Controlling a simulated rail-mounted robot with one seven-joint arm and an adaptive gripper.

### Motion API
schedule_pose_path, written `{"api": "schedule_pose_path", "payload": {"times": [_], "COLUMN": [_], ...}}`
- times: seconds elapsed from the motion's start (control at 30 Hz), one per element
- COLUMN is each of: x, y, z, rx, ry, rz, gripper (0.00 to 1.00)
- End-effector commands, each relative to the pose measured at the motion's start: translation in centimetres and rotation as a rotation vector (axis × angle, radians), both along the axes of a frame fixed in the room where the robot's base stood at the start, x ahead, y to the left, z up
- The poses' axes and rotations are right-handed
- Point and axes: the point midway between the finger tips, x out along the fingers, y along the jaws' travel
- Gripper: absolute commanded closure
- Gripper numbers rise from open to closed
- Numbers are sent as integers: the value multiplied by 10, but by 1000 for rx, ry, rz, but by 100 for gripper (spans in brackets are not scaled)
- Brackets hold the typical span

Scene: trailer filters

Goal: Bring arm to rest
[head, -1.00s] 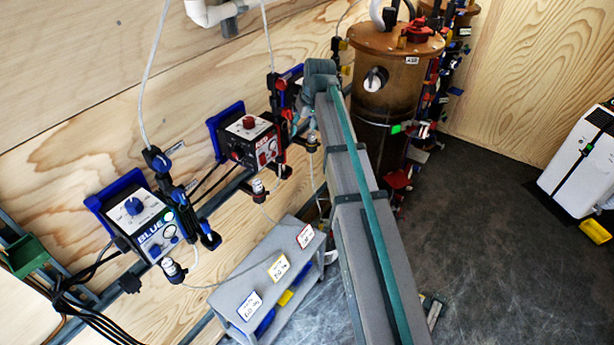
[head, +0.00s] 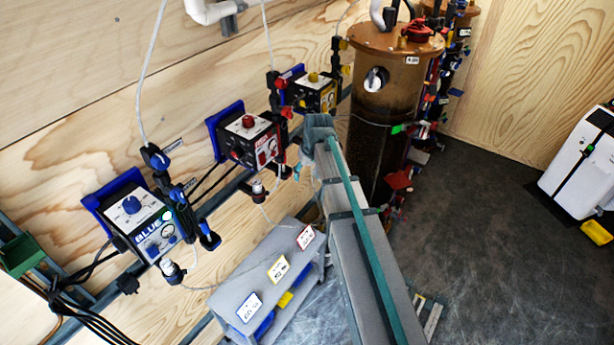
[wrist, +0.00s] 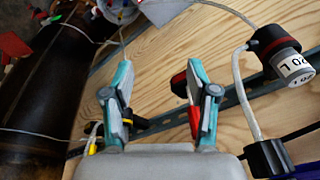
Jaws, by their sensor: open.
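My gripper (wrist: 160,95) shows in the wrist view with its two teal-tipped fingers spread apart. Nothing is between the fingertips except the view of the wood wall behind. In the head view my arm reaches up the middle of the picture, and its far end is beside the tall brown filter column (head: 385,115). The fingers are hidden there behind the arm. The brown column also shows at the left of the wrist view (wrist: 40,90).
A blue-labelled pump (head: 140,222), a red pump (head: 250,140) and a yellow pump (head: 315,95) hang on the wood wall. A grey shelf unit (head: 232,285) stands below them. A white appliance (head: 585,160) is at the right. The dark floor (head: 490,220) between is mostly clear.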

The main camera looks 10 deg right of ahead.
Motion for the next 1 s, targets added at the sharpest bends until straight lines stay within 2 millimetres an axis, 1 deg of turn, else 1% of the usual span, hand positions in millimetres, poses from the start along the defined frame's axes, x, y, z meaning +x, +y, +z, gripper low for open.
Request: {"api": "schedule_pose_path", "payload": {"times": [0.03,0.2,0.67,0.7,0.73,0.77,0.87,0.97,1.0], "x": [-2,-3,-2,-3,-8,-15,-33,-60,-72], "y": [0,0,0,-1,-2,-2,-2,0,1], "z": [-3,-7,-7,-6,-7,-14,-43,-81,-97], "rx": [-1,-1,1,-2,-5,-8,-12,-18,-21], "ry": [3,6,2,-10,-16,-13,15,62,83], "rz": [-1,-4,-16,-35,-46,-56,-74,-89,-94], "gripper": [42,42,42,42,42,42,42,42,42]}}
